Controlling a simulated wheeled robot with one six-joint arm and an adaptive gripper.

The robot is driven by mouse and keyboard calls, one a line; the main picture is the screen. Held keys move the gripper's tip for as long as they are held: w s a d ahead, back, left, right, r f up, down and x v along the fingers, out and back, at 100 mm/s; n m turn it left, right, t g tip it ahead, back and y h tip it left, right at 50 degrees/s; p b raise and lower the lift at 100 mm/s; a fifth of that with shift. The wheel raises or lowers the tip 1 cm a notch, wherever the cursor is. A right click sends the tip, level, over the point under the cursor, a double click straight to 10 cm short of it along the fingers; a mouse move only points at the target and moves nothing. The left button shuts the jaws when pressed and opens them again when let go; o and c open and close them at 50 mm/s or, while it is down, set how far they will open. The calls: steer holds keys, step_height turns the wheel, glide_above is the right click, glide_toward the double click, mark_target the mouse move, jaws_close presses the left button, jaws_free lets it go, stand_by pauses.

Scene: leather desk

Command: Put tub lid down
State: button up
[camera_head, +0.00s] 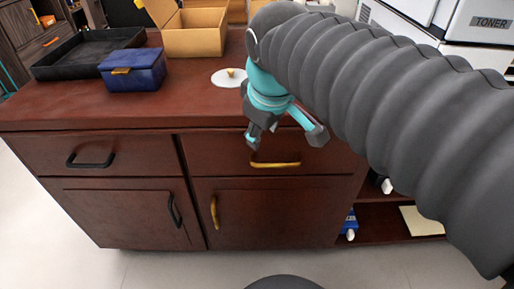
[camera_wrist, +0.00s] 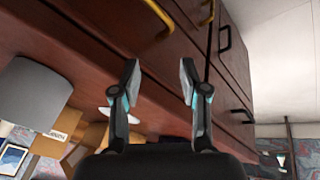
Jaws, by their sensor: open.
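The tub lid (camera_head: 229,78), a flat white disc with a small yellow knob, lies on the desk top near its front edge, knob up. My gripper (camera_head: 284,137) is open and empty. It is in front of and below the lid, by the upper right drawer with the yellow handle (camera_head: 275,164). In the wrist view my gripper (camera_wrist: 160,82) has its fingers spread with nothing between them, facing the dark red wood. A pale shape beside the left finger may be the lid; I cannot tell.
On the desk (camera_head: 60,112) stand a blue box (camera_head: 133,70), a black tray (camera_head: 85,50) and an open cardboard box (camera_head: 195,33). A white toner machine (camera_head: 478,30) is at the right. Drawer and door handles stick out from the desk front.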

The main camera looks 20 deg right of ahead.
steer(key=s+f+m, duration=0.6)
steer(key=f, duration=0.2)
steer(key=shift+s+f+t+y, duration=0.2)
steer(key=shift+s+t+y, duration=0.1)
steer(key=shift+s+t, duration=0.1)
steer(key=shift+d, duration=0.1)
